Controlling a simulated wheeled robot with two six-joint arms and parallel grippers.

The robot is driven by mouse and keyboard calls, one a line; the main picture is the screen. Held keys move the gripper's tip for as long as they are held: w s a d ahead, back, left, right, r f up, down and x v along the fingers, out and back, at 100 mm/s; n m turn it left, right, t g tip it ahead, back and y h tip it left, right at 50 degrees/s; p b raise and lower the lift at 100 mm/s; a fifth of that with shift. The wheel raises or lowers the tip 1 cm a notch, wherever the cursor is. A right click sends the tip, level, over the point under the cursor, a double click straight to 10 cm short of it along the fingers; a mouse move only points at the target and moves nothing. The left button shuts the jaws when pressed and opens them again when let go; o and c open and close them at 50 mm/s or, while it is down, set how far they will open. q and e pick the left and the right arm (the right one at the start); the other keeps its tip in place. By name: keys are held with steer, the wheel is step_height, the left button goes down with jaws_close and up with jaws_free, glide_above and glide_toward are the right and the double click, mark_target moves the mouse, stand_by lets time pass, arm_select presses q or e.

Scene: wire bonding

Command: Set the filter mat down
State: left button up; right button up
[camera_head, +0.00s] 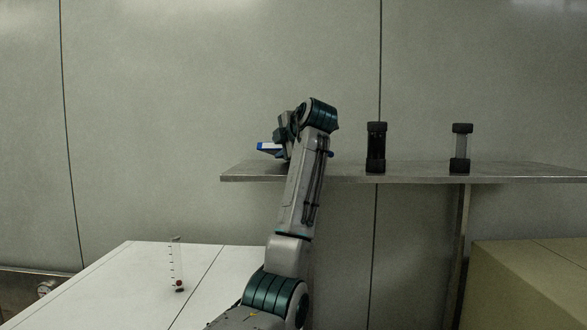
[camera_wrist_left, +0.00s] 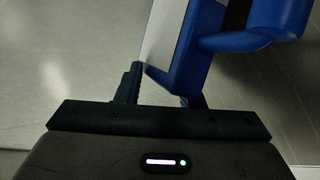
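A blue-and-white piece, which I take to be the filter mat (camera_head: 270,148), shows beside my left gripper, just above the left part of the shelf in the head view. In the left wrist view the filter mat (camera_wrist_left: 188,62) has a pale face, a blue edge and a thick blue part at upper right. My left gripper (camera_wrist_left: 162,92) has its dark fingers on either side of the blue edge and appears closed on it. In the head view my left arm hides most of the gripper and part of the piece. My right gripper is in neither view.
A grey metal shelf (camera_head: 420,178) runs along the wall. A black-capped dark cylinder (camera_head: 376,148) and a black-capped clear cylinder (camera_head: 461,148) stand on it. A graduated tube (camera_head: 177,262) stands on the white table (camera_head: 130,285). A tan box (camera_head: 535,285) is at lower right.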

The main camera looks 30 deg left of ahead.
arm_select(q)
steer(key=shift+d+r, duration=0.1)
steer(key=shift+d, duration=0.05)
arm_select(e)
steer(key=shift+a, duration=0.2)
arm_select(q)
steer(key=shift+s+d+r, duration=0.1)
steer(key=shift+s+d, duration=0.15)
steer(key=shift+d, duration=0.15)
steer(key=b+v, duration=0.1)
steer(key=v, duration=0.4)
steer(key=shift+s+d+r, duration=0.1)
steer(key=shift+d, duration=0.05)
steer(key=shift+v, duration=0.8)
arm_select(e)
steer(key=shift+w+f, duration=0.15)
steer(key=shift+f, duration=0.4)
